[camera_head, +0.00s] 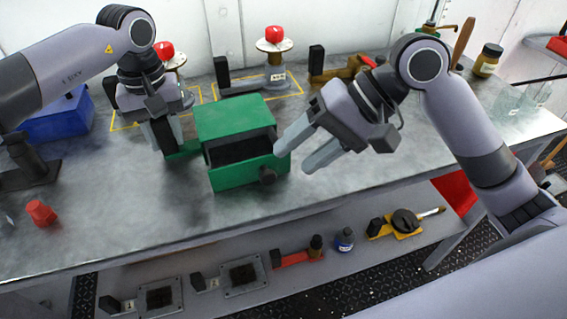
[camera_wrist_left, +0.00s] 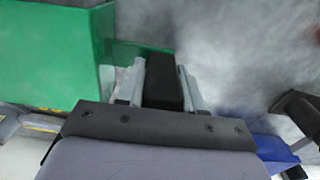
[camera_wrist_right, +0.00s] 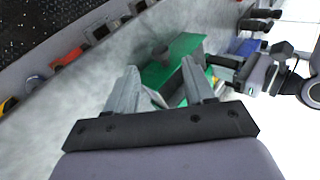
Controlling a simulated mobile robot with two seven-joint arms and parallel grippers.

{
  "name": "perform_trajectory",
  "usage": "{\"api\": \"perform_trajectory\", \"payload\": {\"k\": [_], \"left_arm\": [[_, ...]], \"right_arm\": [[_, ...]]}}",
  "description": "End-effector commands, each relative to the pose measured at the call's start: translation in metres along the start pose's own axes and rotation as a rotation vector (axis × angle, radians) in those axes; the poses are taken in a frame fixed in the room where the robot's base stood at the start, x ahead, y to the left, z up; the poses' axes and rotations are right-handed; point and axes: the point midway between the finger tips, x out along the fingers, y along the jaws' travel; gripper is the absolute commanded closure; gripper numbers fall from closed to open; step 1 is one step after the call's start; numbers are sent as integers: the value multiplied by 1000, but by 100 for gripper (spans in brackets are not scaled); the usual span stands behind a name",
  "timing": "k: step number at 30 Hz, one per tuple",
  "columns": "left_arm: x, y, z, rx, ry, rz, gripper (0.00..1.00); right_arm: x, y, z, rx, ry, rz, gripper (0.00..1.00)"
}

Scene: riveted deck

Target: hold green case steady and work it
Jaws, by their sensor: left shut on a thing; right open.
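The green case (camera_head: 235,114) stands on the metal workbench, and it also shows in the left wrist view (camera_wrist_left: 50,55) and right wrist view (camera_wrist_right: 186,46). Its drawer (camera_head: 232,176) stands partly out at the front, with a dark round knob (camera_head: 267,176) and a dark interior. My left gripper (camera_head: 165,150) is shut on a black block-shaped grip (camera_wrist_left: 162,80) beside the case's left side, joined to it by a green strip. My right gripper (camera_head: 295,150) is open and empty, in the air just right of the drawer, its fingers pointing toward the case.
A blue box (camera_head: 58,118) stands at the left, with a red knob-like piece (camera_head: 41,212) in front of it. Several tools lie on the lower shelf (camera_head: 190,270). Bare bench lies in front of the case.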

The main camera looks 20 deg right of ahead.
Motion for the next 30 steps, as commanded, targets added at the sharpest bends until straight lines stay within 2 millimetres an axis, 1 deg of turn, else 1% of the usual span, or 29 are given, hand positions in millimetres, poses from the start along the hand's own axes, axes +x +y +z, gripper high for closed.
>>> {"api": "perform_trajectory", "payload": {"k": [1, 3, 6, 9, 14, 24, 25, 26, 27, 30], "left_arm": [[0, 1, 0, 2, 0, 1, 100], [0, 1, 0, 2, 0, 1, 100], [0, 1, 0, 2, 0, 1, 100], [0, 1, 0, 2, 0, 1, 100], [0, 1, 0, 2, 0, 1, 100], [0, 1, 0, 2, 0, 1, 100], [0, 1, 0, 2, 0, 1, 57], [0, 1, 0, 2, 0, 1, 47], [0, 1, 0, 2, 0, 1, 34], [0, 1, 0, 2, 0, 1, 34]], "right_arm": [[-12, 0, 0, -2, 5, 2, 47], [-26, 0, -1, -1, 4, 2, 47], [-43, 0, 0, -1, 2, 3, 47], [-56, 0, 0, 0, 1, 2, 47], [-64, 0, 0, 0, -1, 2, 47], [-65, 0, 0, 0, -1, 1, 47], [-65, 0, 0, 0, -1, 1, 47], [-65, 0, 0, 0, -1, 1, 47], [-65, 0, 0, 0, -2, 1, 47], [-65, 0, 0, 0, -2, 1, 47]]}}
